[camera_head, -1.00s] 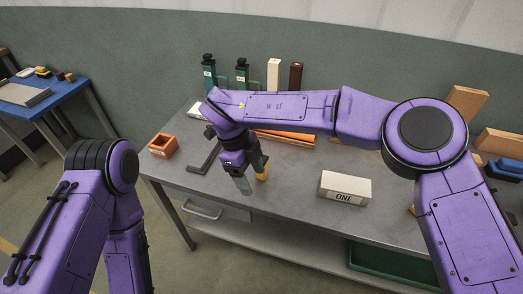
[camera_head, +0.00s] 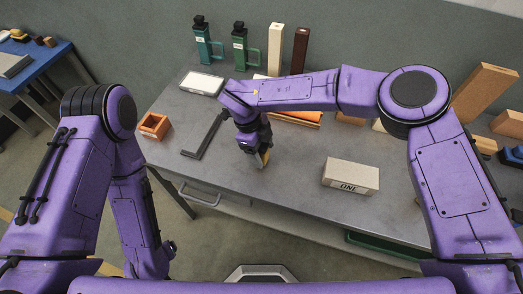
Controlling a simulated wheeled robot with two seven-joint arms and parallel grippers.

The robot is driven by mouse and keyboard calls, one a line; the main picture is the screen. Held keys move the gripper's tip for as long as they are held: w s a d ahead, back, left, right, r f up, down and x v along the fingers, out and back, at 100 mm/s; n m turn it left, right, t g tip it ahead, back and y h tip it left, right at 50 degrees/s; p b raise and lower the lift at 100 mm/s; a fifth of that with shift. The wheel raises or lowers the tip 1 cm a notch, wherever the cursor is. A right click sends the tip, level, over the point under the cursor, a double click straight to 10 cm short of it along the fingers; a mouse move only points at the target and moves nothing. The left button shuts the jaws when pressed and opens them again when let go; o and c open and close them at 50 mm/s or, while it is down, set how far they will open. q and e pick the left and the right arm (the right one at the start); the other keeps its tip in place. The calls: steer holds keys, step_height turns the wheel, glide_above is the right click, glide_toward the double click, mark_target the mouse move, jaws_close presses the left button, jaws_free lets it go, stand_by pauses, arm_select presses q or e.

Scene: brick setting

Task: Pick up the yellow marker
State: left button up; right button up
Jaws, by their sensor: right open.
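The yellow marker (camera_head: 265,157) is a small yellow piece near the front middle of the grey workbench, partly hidden by my right gripper. My right gripper (camera_head: 259,161) points down over the bench right at the marker, with its jaws open. I cannot tell whether the marker stands between the fingers or just beside them. My left arm hangs down at the left, in front of the bench, and its gripper does not show clearly.
A white block marked ONE (camera_head: 351,177) lies to the right on the workbench (camera_head: 215,165). A black square tool (camera_head: 204,135) and an orange box (camera_head: 155,126) lie left. Green bottles (camera_head: 240,45) and upright blocks stand behind. Bare bench surrounds the marker.

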steer(key=shift+d+f, duration=0.2)
steer(key=shift+f, duration=0.3)
steer(key=shift+s+d+f, duration=0.1)
steer(key=shift+s, duration=0.2)
arm_select(q)
steer(key=shift+s+r, duration=0.1)
steer(key=shift+r, duration=0.15)
arm_select(e)
steer(key=c, duration=1.1)
steer(key=shift+o, duration=0.2)
steer(key=shift+w, duration=0.1)
steer(key=shift+r, duration=0.4)
arm_select(q)
step_height(320, 180, down, 5)
steer(key=b, duration=0.5)
steer(key=shift+r, duration=0.1)
arm_select(e)
steer(key=s+a+r, duration=0.2)
steer(key=s+r, duration=0.4)
steer(key=s+a+r, duration=0.2)
steer(key=s+r, duration=0.4)
steer(key=s, duration=0.1)
steer(key=shift+s+a, duration=0.2)
steer(key=shift+a, duration=0.15)
